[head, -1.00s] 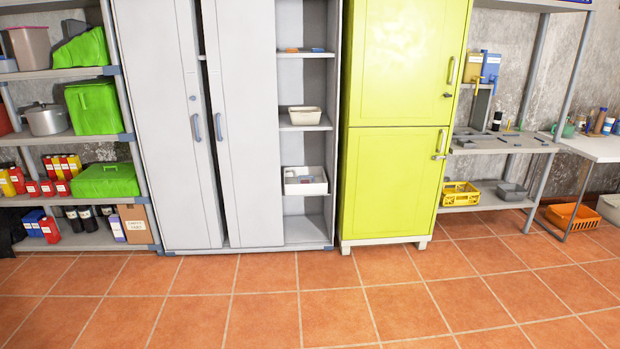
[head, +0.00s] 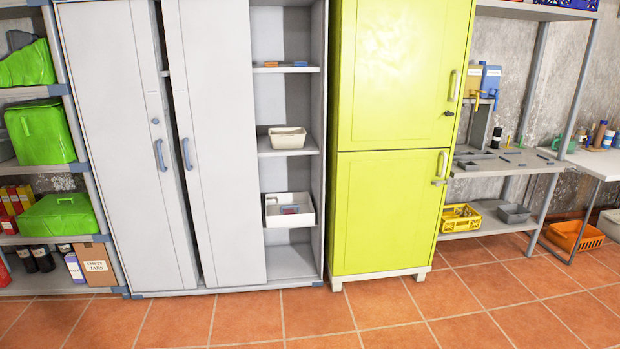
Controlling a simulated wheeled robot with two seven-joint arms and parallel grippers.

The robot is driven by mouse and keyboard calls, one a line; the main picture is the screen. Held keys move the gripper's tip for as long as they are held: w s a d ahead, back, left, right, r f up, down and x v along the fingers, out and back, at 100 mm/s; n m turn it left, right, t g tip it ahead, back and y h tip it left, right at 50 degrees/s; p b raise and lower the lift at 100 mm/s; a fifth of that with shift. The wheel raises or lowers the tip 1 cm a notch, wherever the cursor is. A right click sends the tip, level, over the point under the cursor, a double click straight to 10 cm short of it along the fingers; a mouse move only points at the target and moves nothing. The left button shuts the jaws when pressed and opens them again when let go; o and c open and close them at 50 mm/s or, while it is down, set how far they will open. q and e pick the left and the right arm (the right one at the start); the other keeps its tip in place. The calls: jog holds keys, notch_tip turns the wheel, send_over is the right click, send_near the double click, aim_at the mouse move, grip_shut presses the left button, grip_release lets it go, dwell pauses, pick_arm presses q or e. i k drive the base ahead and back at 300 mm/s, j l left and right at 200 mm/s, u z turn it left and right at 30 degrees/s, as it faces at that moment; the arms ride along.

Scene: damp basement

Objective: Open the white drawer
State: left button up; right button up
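The white drawer (head: 274,216) looks like an open-topped white box with coloured items in it. It sits on a lower shelf in the open right section of the grey cabinet (head: 118,140), sticking out a little at the front. A smaller white bin (head: 287,138) stands on the shelf above. The grey cabinet's two tall doors have blue handles and stand slightly apart, with a dark gap between them. Neither of my grippers shows in the head view.
A yellow-green cabinet (head: 390,210) stands shut to the right. Shelving with green boxes (head: 60,215) is at the left. A workbench shelf with a yellow crate (head: 460,219) and an orange basket (head: 574,236) are further right. The tiled floor (head: 250,318) in front is clear.

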aim_at(275, 204)
jog(key=i+j, duration=0.15)
jog(key=i, duration=0.95)
jog(key=i+j, duration=0.1)
jog(key=i, duration=1.05)
